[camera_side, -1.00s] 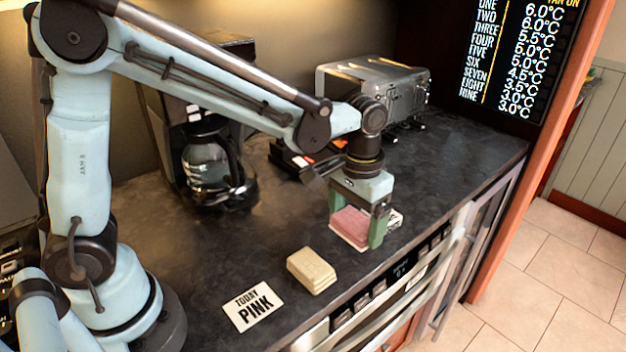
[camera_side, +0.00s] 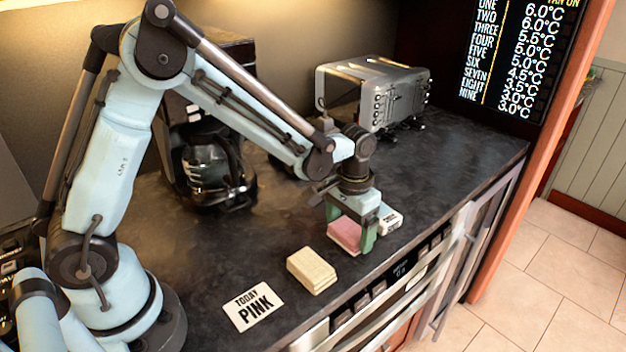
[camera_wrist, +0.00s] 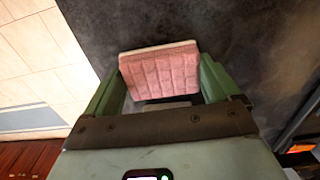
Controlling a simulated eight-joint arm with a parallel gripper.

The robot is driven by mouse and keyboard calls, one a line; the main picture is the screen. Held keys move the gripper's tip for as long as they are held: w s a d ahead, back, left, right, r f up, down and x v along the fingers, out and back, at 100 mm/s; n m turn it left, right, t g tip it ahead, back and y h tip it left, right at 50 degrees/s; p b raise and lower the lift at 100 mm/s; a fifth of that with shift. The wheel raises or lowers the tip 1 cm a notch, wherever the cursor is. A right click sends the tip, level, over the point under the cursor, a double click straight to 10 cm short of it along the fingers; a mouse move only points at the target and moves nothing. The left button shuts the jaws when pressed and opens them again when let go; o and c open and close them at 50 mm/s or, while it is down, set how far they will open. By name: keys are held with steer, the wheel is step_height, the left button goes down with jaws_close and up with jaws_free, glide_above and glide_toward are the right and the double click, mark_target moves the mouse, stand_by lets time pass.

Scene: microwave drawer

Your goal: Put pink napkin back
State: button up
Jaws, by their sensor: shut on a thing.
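The pink napkin (camera_side: 345,236) is a folded block between the green fingers of my gripper (camera_side: 352,236), near the counter's front edge. In the wrist view the pink napkin (camera_wrist: 160,70) fills the gap between both fingers of my gripper (camera_wrist: 162,80), with its quilted face and pale rim showing. My gripper is shut on it. I cannot tell whether its underside touches the counter. A cream folded napkin stack (camera_side: 312,270) lies to its left. A white card reading "TODAY PINK" (camera_side: 253,304) lies further left.
A small white block with dark print (camera_side: 390,220) sits right beside my gripper. A coffee maker (camera_side: 208,165) and a silver toaster (camera_side: 375,95) stand at the back. The dark counter (camera_side: 450,165) is clear to the right; its front edge is close.

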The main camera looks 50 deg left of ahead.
mark_target(350, 230)
steer(key=shift+f, duration=0.2)
steer(key=o, duration=1.1)
steer(key=shift+r, duration=0.1)
step_height(350, 230, up, 12)
steer(key=shift+s+a+r+t, duration=0.25)
steer(key=shift+s+a+t, duration=0.85)
steer(key=shift+s, duration=0.95)
steer(key=shift+s+a+r+t, duration=0.2)
steer(key=shift+s+a+t, duration=0.9)
steer(key=shift+s, duration=0.9)
steer(key=shift+s+a+r+t, duration=0.25)
steer(key=shift+s+a+t, duration=0.45)
steer(key=shift+s+t, duration=1.05)
steer(key=shift+s+g, duration=0.3)
steer(key=shift+g, duration=0.05)
